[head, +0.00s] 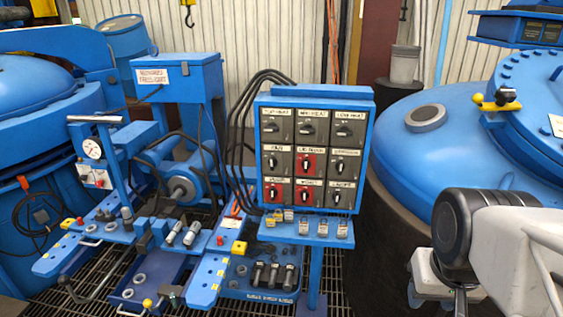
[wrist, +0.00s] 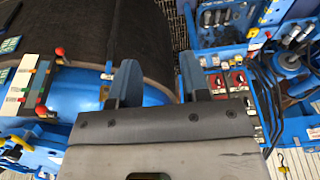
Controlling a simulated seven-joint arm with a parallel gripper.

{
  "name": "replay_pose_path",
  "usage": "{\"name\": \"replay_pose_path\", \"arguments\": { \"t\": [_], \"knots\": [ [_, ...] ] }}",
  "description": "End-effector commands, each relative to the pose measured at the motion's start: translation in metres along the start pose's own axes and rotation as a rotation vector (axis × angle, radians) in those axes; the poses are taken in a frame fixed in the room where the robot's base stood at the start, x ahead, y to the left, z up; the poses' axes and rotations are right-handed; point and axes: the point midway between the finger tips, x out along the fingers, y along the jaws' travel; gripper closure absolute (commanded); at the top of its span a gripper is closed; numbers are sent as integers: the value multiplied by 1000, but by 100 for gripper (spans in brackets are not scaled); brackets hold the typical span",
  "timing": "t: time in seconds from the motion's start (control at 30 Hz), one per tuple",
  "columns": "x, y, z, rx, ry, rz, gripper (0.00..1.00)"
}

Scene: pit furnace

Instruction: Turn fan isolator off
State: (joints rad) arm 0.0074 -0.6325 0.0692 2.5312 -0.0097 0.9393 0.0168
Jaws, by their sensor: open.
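The blue isolator panel (head: 367,150) stands upright in the middle of the head view, with rows of labelled rotary switches on dark and red plates. The fan isolator (head: 276,162) appears to be the left switch of the middle row, on a dark plate; its knob mark looks roughly upright, but it is small. In the wrist view, part of the panel shows rotated, with red plates (wrist: 238,79), right of the fingers and partly hidden by my gripper. My gripper (wrist: 158,80) is open and empty, apart from the panel. The head view shows my arm at lower right, but no fingertips.
A blue shelf with small padlocks (head: 310,228) juts out below the panel. Black cables (head: 240,125) run at its left. A large blue furnace vessel (head: 425,165) stands close at right. A bench with a gauge (head: 92,148) and valves lies left.

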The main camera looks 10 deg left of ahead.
Motion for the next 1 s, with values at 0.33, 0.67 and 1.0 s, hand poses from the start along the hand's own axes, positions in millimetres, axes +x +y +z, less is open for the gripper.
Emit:
{"name": "replay_pose_path", "arguments": {
  "t": [0.33, 0.67, 1.0],
  "knots": [
    [8, -18, -51, -32, 91, -41, 57],
    [28, -66, -160, -78, 300, -119, 57],
    [56, -125, -267, -99, 526, -173, 57]
  ]
}}
